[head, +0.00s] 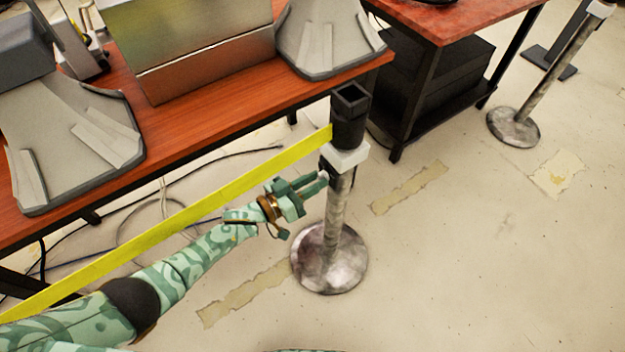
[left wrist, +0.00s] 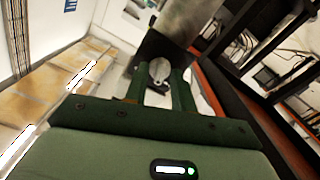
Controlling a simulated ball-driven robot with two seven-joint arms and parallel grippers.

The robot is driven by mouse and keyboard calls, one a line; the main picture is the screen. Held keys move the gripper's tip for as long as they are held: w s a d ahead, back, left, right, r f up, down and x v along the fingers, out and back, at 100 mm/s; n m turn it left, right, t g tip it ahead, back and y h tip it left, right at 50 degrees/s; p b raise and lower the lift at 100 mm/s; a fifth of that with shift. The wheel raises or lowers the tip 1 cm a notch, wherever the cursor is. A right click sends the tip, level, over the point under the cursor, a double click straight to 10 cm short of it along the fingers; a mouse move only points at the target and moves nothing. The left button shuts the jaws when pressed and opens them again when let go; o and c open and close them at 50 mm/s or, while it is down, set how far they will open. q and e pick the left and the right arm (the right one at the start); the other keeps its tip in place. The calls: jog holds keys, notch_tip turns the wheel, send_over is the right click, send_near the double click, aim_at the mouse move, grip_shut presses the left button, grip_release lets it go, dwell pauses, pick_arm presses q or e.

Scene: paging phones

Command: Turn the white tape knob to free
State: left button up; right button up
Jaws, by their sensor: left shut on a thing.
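A metal stanchion post (head: 338,212) stands on a round base, with a black head (head: 350,118) and a white collar (head: 347,155) on top. A yellow tape (head: 170,226) runs from the head down to the lower left. My left gripper (head: 325,178) reaches the post's left side just below the collar. In the left wrist view, its fingers (left wrist: 160,80) are shut on the white tape knob (left wrist: 159,69), which shows between the fingertips against a dark part. In the head view the fingers mostly hide the knob, and its setting cannot be read. My right gripper is out of view.
A reddish wooden table (head: 205,115) with a metal box (head: 200,50) and grey devices (head: 85,140) lies behind the tape. A second table (head: 465,20) and another post (head: 560,75) stand at the back right. Cables (head: 150,210) lie under the table. The right floor is open.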

pick_arm(q)
jog(key=n, duration=0.5)
jog(key=shift+p, duration=0.4)
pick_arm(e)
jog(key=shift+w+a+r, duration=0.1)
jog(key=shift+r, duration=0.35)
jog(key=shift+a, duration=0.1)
pick_arm(q)
jog(key=o, duration=0.7)
jog(key=shift+c, duration=0.2)
jog(key=p+v, duration=0.3)
jog(key=v, duration=1.3)
jog(key=shift+a+p, duration=0.2)
jog(key=shift+p, duration=0.1)
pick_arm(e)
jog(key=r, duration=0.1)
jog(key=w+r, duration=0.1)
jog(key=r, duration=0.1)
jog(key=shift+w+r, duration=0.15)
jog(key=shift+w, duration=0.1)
